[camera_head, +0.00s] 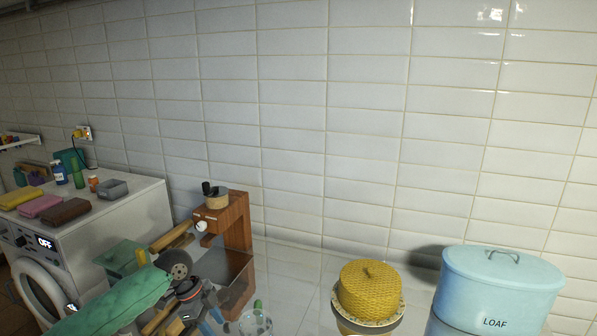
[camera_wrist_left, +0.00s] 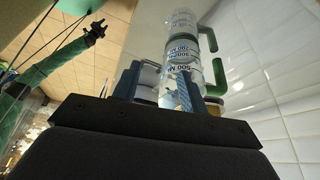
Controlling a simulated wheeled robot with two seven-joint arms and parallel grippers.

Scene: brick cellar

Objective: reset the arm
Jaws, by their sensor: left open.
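My left arm, in a green sleeve, comes in from the lower left in the head view. My left gripper (camera_head: 212,318) is low in that view, partly cut off by the bottom edge. In the left wrist view its two dark blue fingers (camera_wrist_left: 158,82) are apart. A clear measuring jug with a green handle (camera_wrist_left: 182,50) shows beyond and between the fingers; I cannot tell whether they touch it. The jug (camera_head: 256,323) is partly cut off in the head view. A green arm with a black gripper (camera_wrist_left: 96,30), seemingly my right, shows in the wrist view; its jaws are too small to read.
A wooden stand (camera_head: 236,222) is close behind my left gripper. A yellow woven cake-shaped thing (camera_head: 370,290) and a blue loaf tin (camera_head: 500,285) stand to the right. A washing machine (camera_head: 100,225) with folded cloths is at left. A tiled wall (camera_head: 330,110) closes off the back.

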